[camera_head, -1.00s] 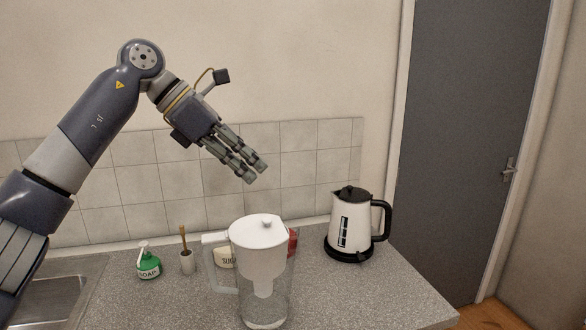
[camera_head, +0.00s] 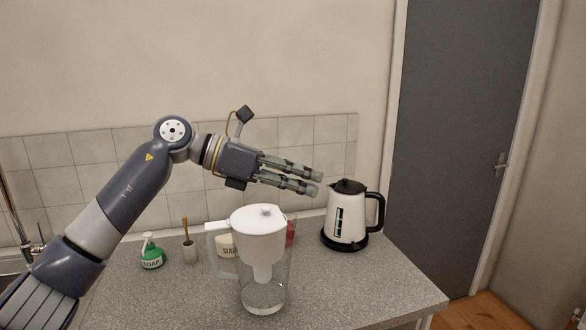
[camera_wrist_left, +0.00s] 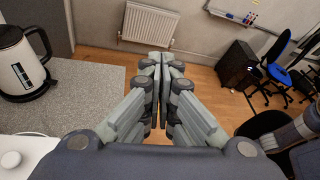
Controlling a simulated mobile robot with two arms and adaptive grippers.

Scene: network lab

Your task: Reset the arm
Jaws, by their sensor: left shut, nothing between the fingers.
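My left gripper (camera_head: 318,183) reaches in from the left in the head view, its fingers pointing right, above the counter and the water filter jug. It is shut with nothing between its fingers. In the left wrist view the closed fingertips (camera_wrist_left: 161,60) point away, beyond the counter edge in the picture, over the wood floor. My left arm (camera_head: 135,190) is bent at the elbow. My right gripper is not in view.
The jug (camera_head: 262,255) stands on the speckled counter (camera_head: 350,285). A white and black kettle (camera_head: 347,218) stands right of it. A soap bottle (camera_head: 151,255), a cup with a brush (camera_head: 190,252) and a sugar jar (camera_head: 225,245) stand left. A grey door (camera_head: 450,130) is at right.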

